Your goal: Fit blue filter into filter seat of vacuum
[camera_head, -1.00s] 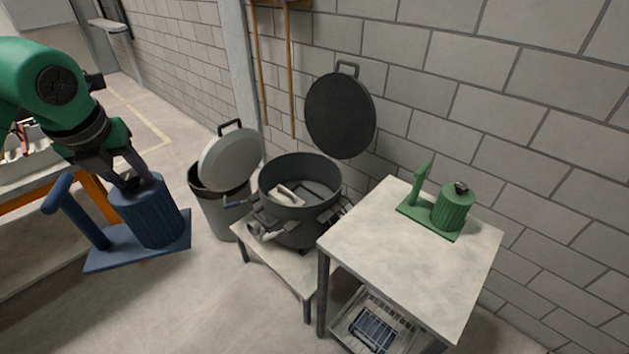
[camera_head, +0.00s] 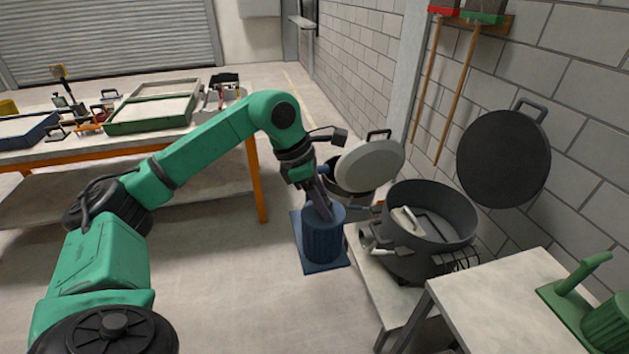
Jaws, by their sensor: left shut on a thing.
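My left gripper (camera_head: 321,207) is shut on the top of the blue filter (camera_head: 323,244), a ribbed cylinder on a flat blue plate. It holds the filter roughly upright, left of the vacuum and apart from it. The vacuum (camera_head: 398,254) is a dark grey round tub on a low stand, its top open. A pale handle-like part (camera_head: 407,221) shows inside the tub; the filter seat is not clearly visible. A round black lid (camera_head: 503,160) stands raised behind the tub. My right gripper is not in view.
A green filter (camera_head: 607,325) on a green plate sits on the pale table (camera_head: 497,294) at the right. A bin with a tilted grey lid (camera_head: 371,165) stands behind the blue filter. A workbench (camera_head: 190,140) with trays is at the back left. Open floor lies between.

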